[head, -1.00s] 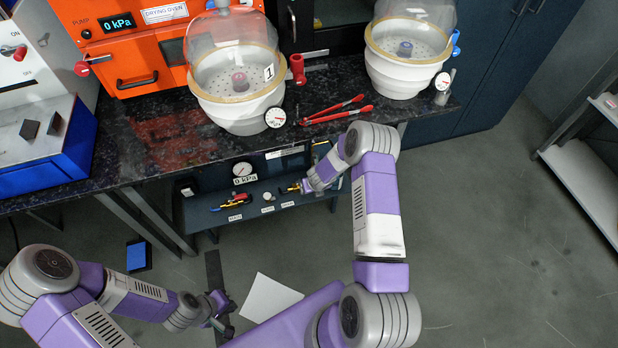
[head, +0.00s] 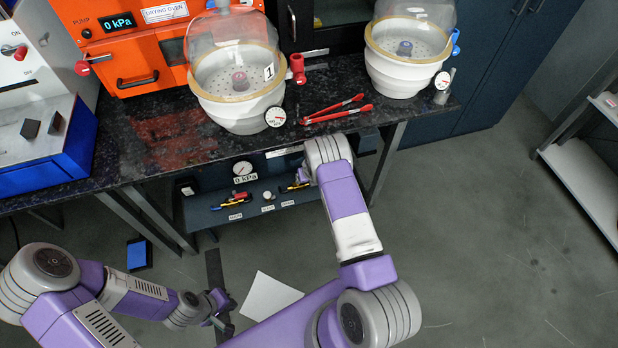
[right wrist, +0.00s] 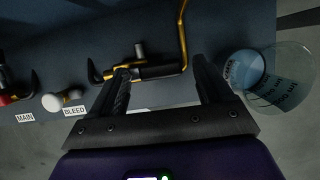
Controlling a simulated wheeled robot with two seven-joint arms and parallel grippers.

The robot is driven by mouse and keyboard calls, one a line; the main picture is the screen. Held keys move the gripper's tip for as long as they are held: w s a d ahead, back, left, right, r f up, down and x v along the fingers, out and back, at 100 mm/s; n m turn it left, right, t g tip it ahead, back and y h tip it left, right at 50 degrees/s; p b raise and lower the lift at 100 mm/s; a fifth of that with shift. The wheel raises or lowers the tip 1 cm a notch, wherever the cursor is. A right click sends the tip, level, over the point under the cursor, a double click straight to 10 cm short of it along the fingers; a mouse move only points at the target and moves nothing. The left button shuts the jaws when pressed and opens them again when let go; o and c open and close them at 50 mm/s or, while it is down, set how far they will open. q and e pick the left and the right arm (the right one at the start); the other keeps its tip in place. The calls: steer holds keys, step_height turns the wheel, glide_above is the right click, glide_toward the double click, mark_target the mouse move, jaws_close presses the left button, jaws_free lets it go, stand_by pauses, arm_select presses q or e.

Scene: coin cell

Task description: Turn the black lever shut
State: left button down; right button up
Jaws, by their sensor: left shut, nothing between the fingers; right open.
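The black lever (right wrist: 158,72) lies roughly level across the brass valve and pipe on the dark panel in the right wrist view. In the head view, the brass valve with the lever (head: 294,187) shows only partly beside my right arm. My right gripper (right wrist: 163,70) is open, with one finger on each side of the lever's middle part. I cannot tell whether a finger touches it. In the head view this gripper is hidden behind my right arm. My left gripper (head: 222,310) is shut and empty, low at the left over the floor.
A white bleed knob (right wrist: 52,102) and a red-handled main valve (right wrist: 8,98) sit left of the lever. A clear round vessel (right wrist: 282,78) is close on the right. The black bench top (head: 330,85) overhangs the panel. A gauge (head: 242,168) stands behind the valves.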

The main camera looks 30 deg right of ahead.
steer(key=c, duration=1)
steer(key=shift+c, duration=0.2)
